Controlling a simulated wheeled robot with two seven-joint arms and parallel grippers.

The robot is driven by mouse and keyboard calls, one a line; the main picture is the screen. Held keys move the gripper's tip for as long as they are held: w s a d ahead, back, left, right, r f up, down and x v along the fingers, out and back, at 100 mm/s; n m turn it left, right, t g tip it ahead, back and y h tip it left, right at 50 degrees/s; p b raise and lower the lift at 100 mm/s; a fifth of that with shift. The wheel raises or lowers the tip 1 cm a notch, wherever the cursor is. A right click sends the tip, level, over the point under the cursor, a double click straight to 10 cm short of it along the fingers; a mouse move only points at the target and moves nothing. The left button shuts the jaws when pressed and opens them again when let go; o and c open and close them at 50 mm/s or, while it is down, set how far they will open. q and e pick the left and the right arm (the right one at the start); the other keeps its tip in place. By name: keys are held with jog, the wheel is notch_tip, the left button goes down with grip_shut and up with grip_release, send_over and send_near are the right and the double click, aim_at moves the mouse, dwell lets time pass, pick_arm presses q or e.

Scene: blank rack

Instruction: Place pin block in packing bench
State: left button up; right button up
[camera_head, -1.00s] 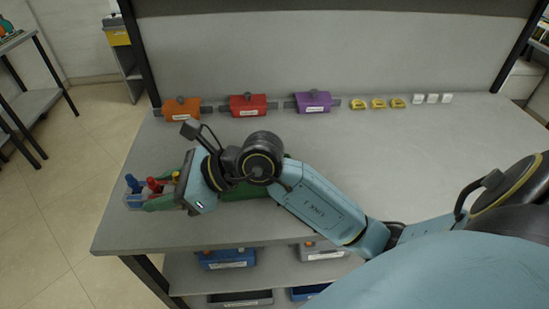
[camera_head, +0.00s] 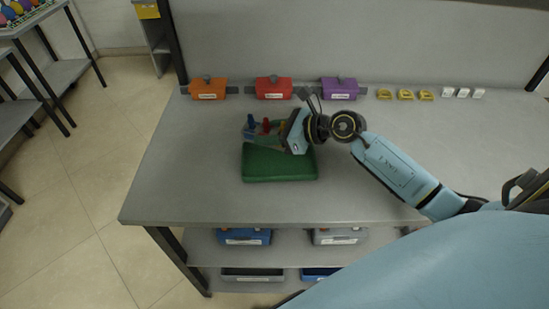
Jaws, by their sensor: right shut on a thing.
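My right gripper (camera_head: 282,131) reaches in from the right and is shut on the block's right side. Its fingers are mostly hidden by the wrist. I cannot tell whether the block touches the bench or hangs just above it. My left gripper is not in view.
Orange (camera_head: 208,90), red (camera_head: 273,89) and purple (camera_head: 339,89) bins line the bench's back. Several yellow pieces (camera_head: 405,95) and white pieces (camera_head: 463,93) lie to their right. Blue (camera_head: 244,237) and grey (camera_head: 338,237) bins stand on the shelf below. The bench's front is clear.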

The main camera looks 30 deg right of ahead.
aim_at(269, 163)
notch_tip(269, 163, down, 8)
jog(key=shift+f+b, duration=0.1)
jog(key=shift+b, duration=0.6)
jog(key=o, duration=1)
jog(key=shift+f, duration=0.15)
jog(key=shift+c, duration=0.2)
jog(key=shift+r, duration=0.2)
jog(key=v, duration=1.2)
jog(key=shift+a+r, duration=0.1)
